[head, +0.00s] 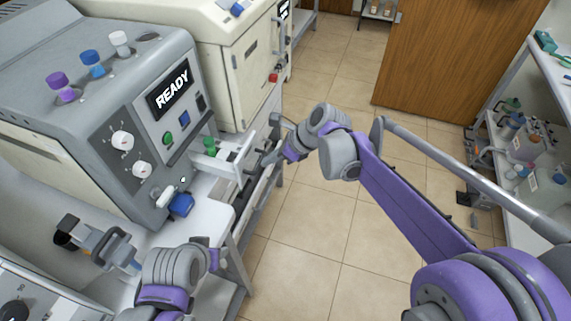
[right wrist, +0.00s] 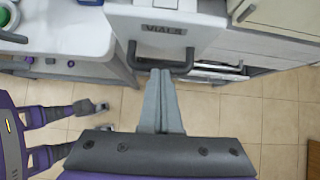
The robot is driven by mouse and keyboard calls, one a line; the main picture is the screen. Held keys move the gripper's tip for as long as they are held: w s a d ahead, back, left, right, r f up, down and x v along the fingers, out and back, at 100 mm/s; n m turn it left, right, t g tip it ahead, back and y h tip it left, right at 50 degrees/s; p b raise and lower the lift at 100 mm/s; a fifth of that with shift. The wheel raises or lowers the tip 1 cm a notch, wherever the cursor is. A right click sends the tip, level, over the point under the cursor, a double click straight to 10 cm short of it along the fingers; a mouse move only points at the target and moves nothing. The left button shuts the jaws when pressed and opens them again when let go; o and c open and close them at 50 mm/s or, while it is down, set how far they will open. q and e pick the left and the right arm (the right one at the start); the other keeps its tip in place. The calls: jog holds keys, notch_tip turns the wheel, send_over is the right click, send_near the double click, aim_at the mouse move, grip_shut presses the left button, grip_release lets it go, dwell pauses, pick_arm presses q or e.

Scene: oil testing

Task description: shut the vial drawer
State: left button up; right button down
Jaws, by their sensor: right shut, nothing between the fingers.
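The vial drawer (head: 226,165) stands out from the front of the grey machine, open, with a green-capped vial (head: 210,146) showing in it. In the right wrist view the drawer's white front (right wrist: 195,30) bears the label VIALS, with a dark bar handle (right wrist: 187,66) below it. My right gripper (head: 266,158) is shut and empty, in front of the drawer. In the right wrist view its fingertips (right wrist: 161,72) are at the handle; I cannot tell whether they touch it.
The grey machine (head: 120,110) shows READY and has purple, blue and white caps on top. A blue item (head: 181,205) is on the white bench below it. A cream machine (head: 232,60) stands beyond. The tiled floor (head: 310,220) right of the bench is clear.

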aim_at(215, 151)
jog(key=w+a, duration=0.1)
jog(key=a, duration=0.3)
jog(key=w+a, duration=0.2)
jog(key=a, duration=0.3)
jog(key=w+a, duration=0.1)
jog(key=a, duration=0.3)
jog(key=shift+w+a+b, duration=0.25)
jog(key=shift+a+b, duration=0.05)
jog(key=shift+a, duration=0.1)
